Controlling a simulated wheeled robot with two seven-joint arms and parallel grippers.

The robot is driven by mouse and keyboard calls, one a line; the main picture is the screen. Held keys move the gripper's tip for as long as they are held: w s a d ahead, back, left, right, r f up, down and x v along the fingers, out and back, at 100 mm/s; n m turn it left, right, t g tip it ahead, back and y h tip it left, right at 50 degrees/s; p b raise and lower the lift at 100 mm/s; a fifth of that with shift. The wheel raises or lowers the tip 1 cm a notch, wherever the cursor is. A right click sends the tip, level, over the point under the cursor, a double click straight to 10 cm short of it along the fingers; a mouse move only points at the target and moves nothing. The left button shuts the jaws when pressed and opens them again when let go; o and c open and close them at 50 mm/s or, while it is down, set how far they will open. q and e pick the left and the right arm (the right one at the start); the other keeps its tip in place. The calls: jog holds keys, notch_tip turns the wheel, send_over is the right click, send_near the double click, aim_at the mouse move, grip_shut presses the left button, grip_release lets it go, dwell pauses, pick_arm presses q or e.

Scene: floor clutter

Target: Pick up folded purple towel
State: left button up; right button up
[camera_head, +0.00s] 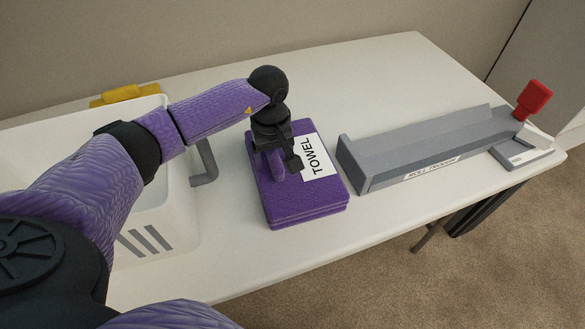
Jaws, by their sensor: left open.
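The folded purple towel (307,202) lies flat on the white table, with a white label reading "TOWEL" on its top. My left gripper (284,168) is over the towel's upper left part, pointing down, with its fingers beside the label. It is open. A small raised purple piece shows between or beside the fingers; I cannot tell whether they touch it. The gripper and wrist hide the towel's far left part. My right gripper is not in view.
A white slotted bin (180,215) with a grey handle stands left of the towel, partly behind my left arm. A yellow item (124,94) is at its back. A grey labelled tray (420,150) and a red-topped device (533,98) are at right. The table's front edge is near the towel.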

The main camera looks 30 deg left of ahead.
pick_arm(q)
jog(key=shift+r, duration=0.1)
grip_shut()
dwell(1.0)
